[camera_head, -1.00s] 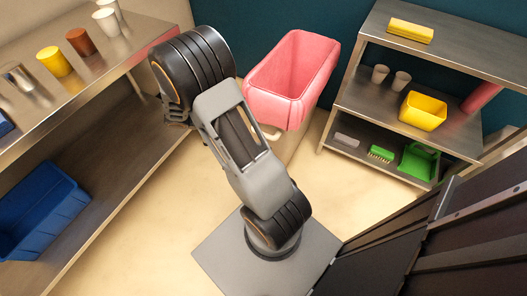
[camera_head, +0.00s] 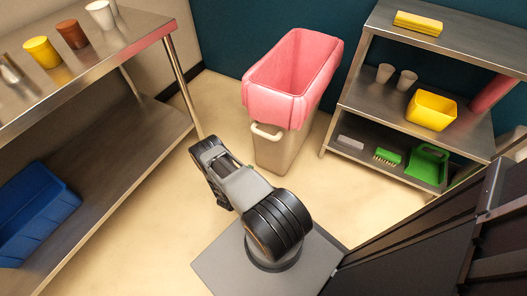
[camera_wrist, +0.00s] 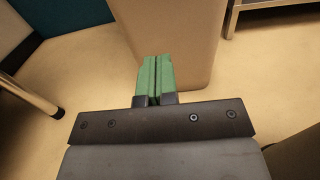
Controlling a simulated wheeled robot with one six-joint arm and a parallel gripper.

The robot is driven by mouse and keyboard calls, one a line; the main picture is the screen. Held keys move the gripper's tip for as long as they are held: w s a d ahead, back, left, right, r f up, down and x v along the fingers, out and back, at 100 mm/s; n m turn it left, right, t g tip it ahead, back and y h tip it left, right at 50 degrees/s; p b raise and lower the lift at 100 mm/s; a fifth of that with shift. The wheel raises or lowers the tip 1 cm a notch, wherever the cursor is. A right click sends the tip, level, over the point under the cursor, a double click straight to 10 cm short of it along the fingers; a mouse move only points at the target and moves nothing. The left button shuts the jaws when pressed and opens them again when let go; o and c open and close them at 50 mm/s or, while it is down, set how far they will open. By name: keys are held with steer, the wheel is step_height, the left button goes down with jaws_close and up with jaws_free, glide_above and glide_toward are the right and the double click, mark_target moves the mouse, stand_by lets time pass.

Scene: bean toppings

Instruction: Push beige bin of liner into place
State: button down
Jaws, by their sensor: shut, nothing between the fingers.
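The beige bin (camera_head: 280,153) stands upright on the floor between the two shelving units, near the dark teal wall. A pink liner (camera_head: 272,108) is folded over its rim, and a pale handle (camera_head: 266,132) shows on its front. In the wrist view the bin's beige side (camera_wrist: 185,40) fills the upper middle. My gripper (camera_wrist: 157,60) has green fingers closed together, empty, pointing at the lower part of the bin. Whether the fingertips touch the bin cannot be told. In the head view my gripper is hidden behind my arm.
A steel table (camera_head: 120,62) with cups stands at left, with a blue bin (camera_head: 38,215) on its lower shelf. A shelf unit (camera_head: 365,90) at right holds a yellow tub (camera_head: 431,110) and a green dustpan (camera_head: 428,163). Open floor lies between them.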

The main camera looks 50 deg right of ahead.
mark_target(266, 146)
steer(key=b+x, duration=0.3)
steer(key=x, duration=1)
steer(key=shift+d, duration=0.25)
